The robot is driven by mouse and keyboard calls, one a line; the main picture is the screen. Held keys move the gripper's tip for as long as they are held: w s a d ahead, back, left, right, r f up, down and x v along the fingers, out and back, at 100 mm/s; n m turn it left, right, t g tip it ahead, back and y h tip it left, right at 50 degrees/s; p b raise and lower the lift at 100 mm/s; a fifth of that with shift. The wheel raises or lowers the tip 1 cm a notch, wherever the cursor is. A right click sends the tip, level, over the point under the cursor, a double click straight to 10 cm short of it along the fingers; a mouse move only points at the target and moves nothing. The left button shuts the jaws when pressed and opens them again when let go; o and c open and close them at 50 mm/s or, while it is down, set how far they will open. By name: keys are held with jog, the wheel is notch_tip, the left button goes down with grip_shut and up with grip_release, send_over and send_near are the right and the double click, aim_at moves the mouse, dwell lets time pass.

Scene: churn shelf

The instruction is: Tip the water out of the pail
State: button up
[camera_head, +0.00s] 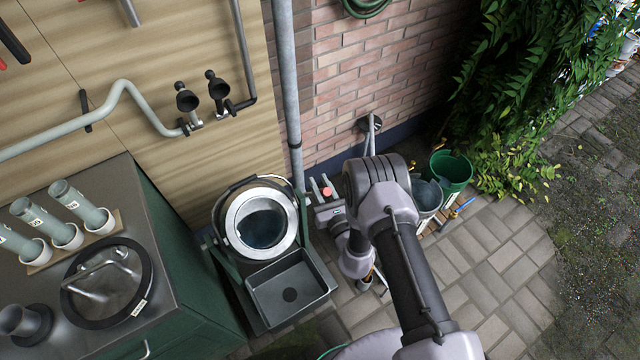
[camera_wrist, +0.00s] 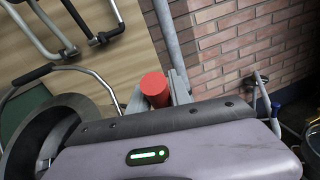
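The metal pail (camera_head: 233,215) has a broad pale rim and sits in a dark green stand, roughly upright. Dark bluish water seems to show inside. A thin bail handle arcs over its back. My gripper (camera_head: 322,186) is just right of the pail. A red cylindrical knob (camera_wrist: 155,88) lies between my two grey fingers (camera_wrist: 158,92). I cannot tell whether they press on it or what it is fixed to.
A dark rectangular basin (camera_head: 312,292) with a drain sits in front of the pail. A workbench (camera_head: 165,290) with labelled tubes (camera_head: 75,200) stands at the left. A vertical pipe (camera_head: 288,90) runs behind. Paving at the right is clear.

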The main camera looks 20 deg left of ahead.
grip_shut()
dwell(1.1)
